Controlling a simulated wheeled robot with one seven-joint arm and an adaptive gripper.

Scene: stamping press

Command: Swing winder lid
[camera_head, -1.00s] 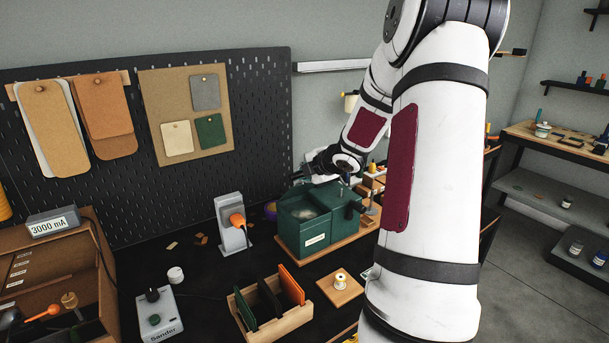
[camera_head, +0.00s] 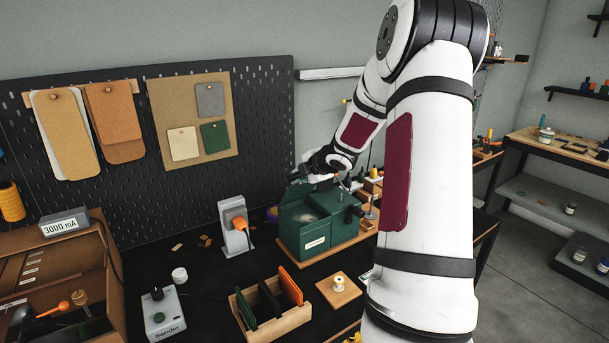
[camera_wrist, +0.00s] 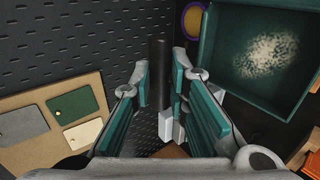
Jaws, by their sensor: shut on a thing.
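The green winder box (camera_head: 303,243) stands on a wooden board on the bench. Its open front compartment holds pale grains, which also show inside the green box in the wrist view (camera_wrist: 222,65) at the upper right. My gripper (camera_head: 325,174) is over the box's rear left. In the wrist view my gripper (camera_wrist: 160,90) has its two teal-padded fingers on either side of a dark round bar (camera_wrist: 158,62), probably the lid handle, and is shut on it. The lid's outline and exact angle are hard to make out behind my gripper.
A grey stand with an orange tool (camera_head: 235,226) is left of the box. A wooden rack (camera_head: 252,319) with upright plates and a small spool board (camera_head: 339,293) lie in front. The pegboard (camera_head: 270,115) rises close behind. Bare black bench shows at left.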

